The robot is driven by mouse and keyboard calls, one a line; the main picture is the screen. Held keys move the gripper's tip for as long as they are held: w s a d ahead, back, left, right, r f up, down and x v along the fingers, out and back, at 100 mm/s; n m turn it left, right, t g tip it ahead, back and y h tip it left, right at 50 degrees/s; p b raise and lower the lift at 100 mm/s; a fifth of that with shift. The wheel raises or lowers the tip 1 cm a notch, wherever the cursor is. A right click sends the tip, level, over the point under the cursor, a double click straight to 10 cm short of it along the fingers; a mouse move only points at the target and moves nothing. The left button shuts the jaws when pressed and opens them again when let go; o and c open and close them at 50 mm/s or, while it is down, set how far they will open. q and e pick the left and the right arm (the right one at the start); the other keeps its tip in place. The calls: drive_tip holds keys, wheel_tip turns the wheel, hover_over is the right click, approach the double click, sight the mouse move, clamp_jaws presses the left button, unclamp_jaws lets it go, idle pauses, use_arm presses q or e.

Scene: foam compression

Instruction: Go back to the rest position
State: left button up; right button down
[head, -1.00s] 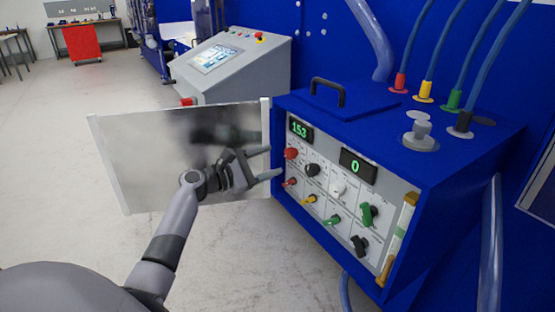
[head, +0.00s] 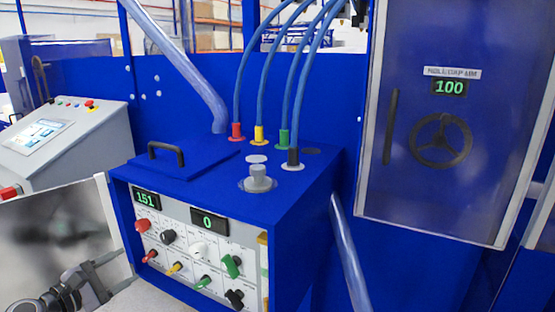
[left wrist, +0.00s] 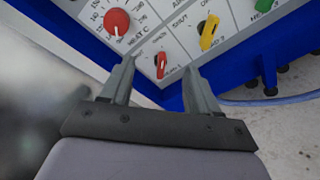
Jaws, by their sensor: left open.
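My left gripper (head: 120,272) is at the lower left of the head view, open and empty, beside the lower left corner of the blue control box's front panel (head: 187,228). In the left wrist view its two open fingers (left wrist: 160,72) point at the panel. A small red switch (left wrist: 161,64) shows between the fingertips, with a red knob (left wrist: 116,21) and a yellow switch (left wrist: 208,32) close by. I cannot tell whether a finger touches the panel. My right gripper is not in view.
A shiny grey panel (head: 60,225) stands open at the box's left edge, behind my gripper. A grey console (head: 62,140) is farther left. A blue door (head: 445,190) with a handwheel (head: 440,140) is at right. Hoses (head: 240,80) rise from the box top.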

use_arm(q)
drive_tip(key=s+d+f+m+g+y, duration=0.1)
drive_tip(key=s+d+f+m+g, duration=0.1)
drive_tip(key=s+d+f+m, duration=0.45)
drive_tip(key=s+d+f+m+g+y, duration=0.2)
drive_tip(key=s+f+m, duration=0.25)
drive_tip(key=f, duration=0.55)
drive_tip(key=s+d+f+m, duration=0.3)
drive_tip(key=s+d+m, duration=0.8)
drive_tip(key=s+m, duration=0.2)
drive_tip(key=shift+s+d+g+y, duration=0.2)
drive_tip(key=shift+s+g+y, duration=0.1)
drive_tip(key=shift+s, duration=0.85)
